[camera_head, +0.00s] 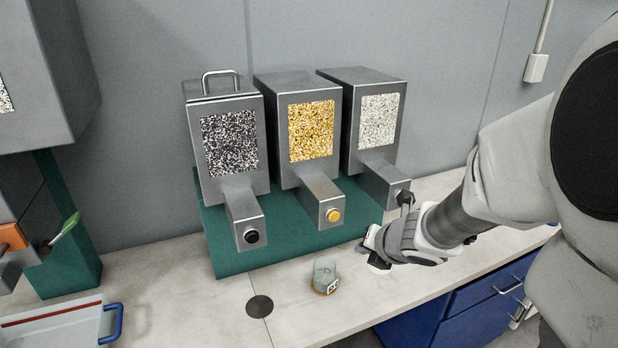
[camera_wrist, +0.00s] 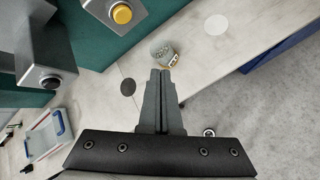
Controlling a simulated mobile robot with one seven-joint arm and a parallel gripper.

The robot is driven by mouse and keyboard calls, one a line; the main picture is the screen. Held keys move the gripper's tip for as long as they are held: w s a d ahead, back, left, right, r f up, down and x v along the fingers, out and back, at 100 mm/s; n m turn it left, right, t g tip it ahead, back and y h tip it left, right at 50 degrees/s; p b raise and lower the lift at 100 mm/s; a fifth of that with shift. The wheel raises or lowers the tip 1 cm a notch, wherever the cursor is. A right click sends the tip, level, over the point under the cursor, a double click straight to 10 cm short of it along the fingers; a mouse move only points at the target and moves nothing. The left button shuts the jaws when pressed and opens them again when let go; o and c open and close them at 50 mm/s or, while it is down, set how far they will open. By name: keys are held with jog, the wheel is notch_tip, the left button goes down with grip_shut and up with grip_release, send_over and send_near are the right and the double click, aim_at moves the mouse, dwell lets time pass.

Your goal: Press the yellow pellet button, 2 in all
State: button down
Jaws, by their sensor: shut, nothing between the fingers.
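Three grey dispensers stand in a row on a green stand. The middle one (camera_head: 312,118) has a window of yellow pellets and a round yellow button (camera_head: 334,215) on its spout end; the button also shows in the wrist view (camera_wrist: 122,13). A small clear cup (camera_head: 325,277) with a label stands on the counter in front; it appears just beyond my fingertips in the wrist view (camera_wrist: 163,52). My gripper (camera_head: 371,248) is shut and empty, right of the yellow button and the cup. Whether it touches anything is not clear.
The left dispenser (camera_head: 231,141) has black-and-white pellets and a black button (camera_head: 252,236). The right one (camera_head: 379,122) has pale pellets; its spout is partly hidden by my arm. A dark disc (camera_head: 260,306) marks the counter. A blue-handled tray (camera_head: 60,328) sits left.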

aim_at(336, 220)
jog(key=shift+w, duration=0.1)
jog(key=w+a+p, duration=0.1)
jog(key=w+a, duration=0.1)
jog(key=w, duration=0.6)
jog(key=shift+w+a, duration=0.15)
jog(key=shift+a, duration=0.25)
jog(key=shift+w, duration=0.15)
dwell(1.9)
jog(key=shift+w+a, duration=0.1)
jog(key=shift+w, duration=0.15)
jog(key=shift+w+a+p, duration=0.2)
jog(key=shift+w+p, duration=0.1)
jog(key=shift+w, duration=0.15)
dwell(0.7)
jog(key=shift+s+d, duration=0.1)
dwell(0.3)
jog(key=shift+s+d+b, duration=0.2)
jog(key=shift+s+b, duration=0.1)
jog(key=shift+s, duration=0.45)
jog(key=shift+s, duration=0.15)
jog(key=shift+s+d+b, duration=0.15)
jog(key=shift+s+d, duration=0.1)
jog(key=shift+s, duration=0.5)
jog(key=shift+s+d+b, duration=0.15)
jog(key=shift+s+d, duration=0.15)
jog(key=shift+s, duration=0.45)
jog(key=shift+s+d+b, duration=0.15)
jog(key=shift+s+d, duration=0.1)
jog(key=shift+s, duration=0.5)
